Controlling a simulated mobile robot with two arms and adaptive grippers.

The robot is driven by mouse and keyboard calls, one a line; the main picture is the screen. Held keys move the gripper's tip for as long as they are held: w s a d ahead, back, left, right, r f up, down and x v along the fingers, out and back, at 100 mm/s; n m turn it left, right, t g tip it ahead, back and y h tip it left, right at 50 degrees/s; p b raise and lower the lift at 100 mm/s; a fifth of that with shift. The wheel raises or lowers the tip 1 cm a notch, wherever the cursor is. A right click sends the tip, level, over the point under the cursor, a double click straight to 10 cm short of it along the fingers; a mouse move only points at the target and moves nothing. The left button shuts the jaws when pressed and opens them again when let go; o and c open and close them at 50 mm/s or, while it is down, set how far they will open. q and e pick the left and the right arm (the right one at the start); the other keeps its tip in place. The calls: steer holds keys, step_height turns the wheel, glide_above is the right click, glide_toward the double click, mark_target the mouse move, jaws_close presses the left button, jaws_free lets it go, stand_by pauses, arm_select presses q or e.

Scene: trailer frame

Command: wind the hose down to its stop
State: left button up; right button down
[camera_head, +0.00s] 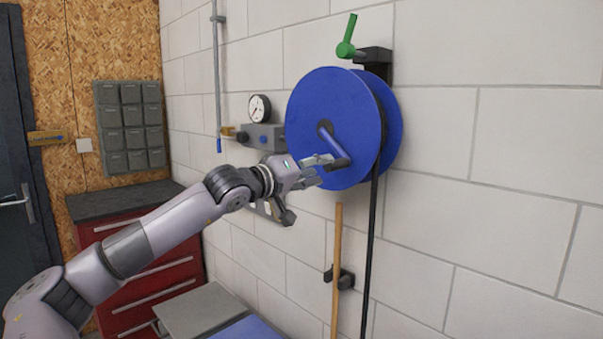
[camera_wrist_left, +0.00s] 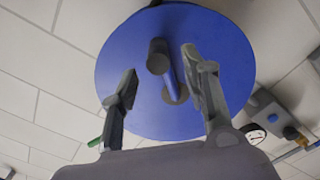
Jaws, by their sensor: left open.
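The blue hose reel (camera_head: 330,105) is mounted on the block wall. Its blue crank arm (camera_head: 332,142) runs from the hub down right to a dark handle (camera_head: 341,163). A black hose (camera_head: 371,240) hangs straight down from the reel; its lower end is out of view. My left gripper (camera_head: 322,170) is open in front of the reel's lower part, close to the crank handle. In the left wrist view, the dark handle (camera_wrist_left: 158,55) shows between the two spread fingers (camera_wrist_left: 160,68), with the blue disc (camera_wrist_left: 215,60) behind. I cannot tell whether they touch. My right gripper is out of view.
A green lever (camera_head: 347,38) sits above the reel. A gauge (camera_head: 259,108) and grey valve block (camera_head: 262,136) are on the wall left of it. A wooden pole (camera_head: 336,260) stands below. A red drawer cabinet (camera_head: 150,270) stands at left. The wall at right is clear.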

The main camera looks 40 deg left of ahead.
arm_select(q)
steer(key=shift+s+a, duration=0.1)
steer(key=shift+s, duration=2.35)
